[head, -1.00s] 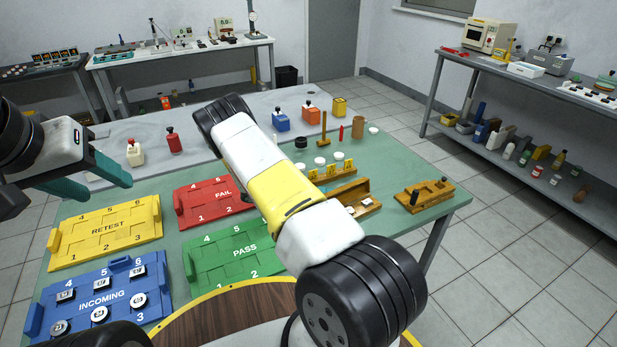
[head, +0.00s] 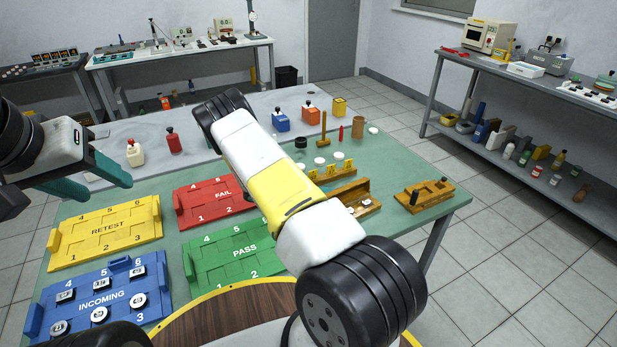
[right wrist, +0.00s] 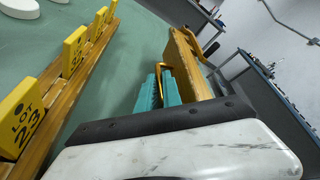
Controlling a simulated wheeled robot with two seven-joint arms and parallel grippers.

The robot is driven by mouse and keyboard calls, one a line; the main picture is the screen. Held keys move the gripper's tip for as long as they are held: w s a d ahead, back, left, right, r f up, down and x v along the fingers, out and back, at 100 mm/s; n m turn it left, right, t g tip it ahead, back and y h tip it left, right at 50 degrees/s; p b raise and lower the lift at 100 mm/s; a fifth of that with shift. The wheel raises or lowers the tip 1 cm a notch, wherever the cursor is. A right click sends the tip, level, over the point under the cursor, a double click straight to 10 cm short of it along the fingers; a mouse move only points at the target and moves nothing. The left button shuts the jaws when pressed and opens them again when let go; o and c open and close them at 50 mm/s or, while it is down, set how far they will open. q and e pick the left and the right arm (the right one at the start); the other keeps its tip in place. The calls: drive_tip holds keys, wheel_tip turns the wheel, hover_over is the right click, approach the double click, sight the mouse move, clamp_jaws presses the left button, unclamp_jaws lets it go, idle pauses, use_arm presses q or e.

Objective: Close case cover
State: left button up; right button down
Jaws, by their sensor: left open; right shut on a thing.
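The wooden case (head: 369,208) stands on the green bench right of centre in the head view, partly covered by my right arm. Its cover (head: 352,187) stands raised at the back. In the right wrist view the wooden panel that looks like the cover (right wrist: 190,65) is upright beside my right gripper (right wrist: 158,88). The teal fingers are shut on a thin yellow handle (right wrist: 164,68) close to this panel; how it joins the panel is unclear. My right gripper is hidden in the head view. My left gripper (head: 98,180) is open and empty at the left, above the bench.
A wooden rack with yellow lot tags (head: 338,168) is close behind the case; its tags (right wrist: 74,50) line the left of the wrist view. A wooden fixture (head: 424,196) stands to the right. Trays marked PASS (head: 235,254), FAIL (head: 208,200), RETEST (head: 107,232) and INCOMING (head: 98,300) lie left.

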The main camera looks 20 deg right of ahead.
sight(340, 192)
drive_tip(key=r+m+t, duration=0.1)
drive_tip(key=s+r+m+t+y, duration=0.1)
drive_tip(key=m, duration=0.1)
drive_tip(key=shift+s+d+r, duration=0.1)
drive_tip(key=shift+s+r, duration=0.2)
drive_tip(key=shift+r, duration=0.05)
drive_tip(key=s+m+t, duration=0.1)
drive_tip(key=s+r+m, duration=0.1)
drive_tip(key=shift+d+r+m+t, duration=0.1)
drive_tip(key=shift+d+m+t, duration=0.05)
drive_tip(key=shift+m+t, duration=0.25)
drive_tip(key=shift+s+d+r+m+t+y, duration=0.1)
drive_tip(key=shift+s+r+m+t+y, duration=0.15)
drive_tip(key=shift+s+m+t, duration=0.3)
drive_tip(key=shift+s+d+r+m+t, duration=0.1)
drive_tip(key=shift+s+d+m+t, duration=0.1)
drive_tip(key=shift+s+m+t, duration=0.55)
drive_tip(key=shift+s+d+m+t, duration=0.15)
drive_tip(key=shift+s+m+t, duration=0.35)
drive_tip(key=shift+s+m, duration=0.5)
drive_tip(key=shift+s+d+f+m+t, duration=0.1)
drive_tip(key=shift+s+f+m+t, duration=0.15)
drive_tip(key=shift+s+m+t, duration=0.5)
drive_tip(key=shift+s+d+f+m+t, duration=0.1)
drive_tip(key=shift+s+f+m+t, duration=0.2)
drive_tip(key=shift+m, duration=0.75)
drive_tip(key=c, duration=1.8)
unclamp_jaws()
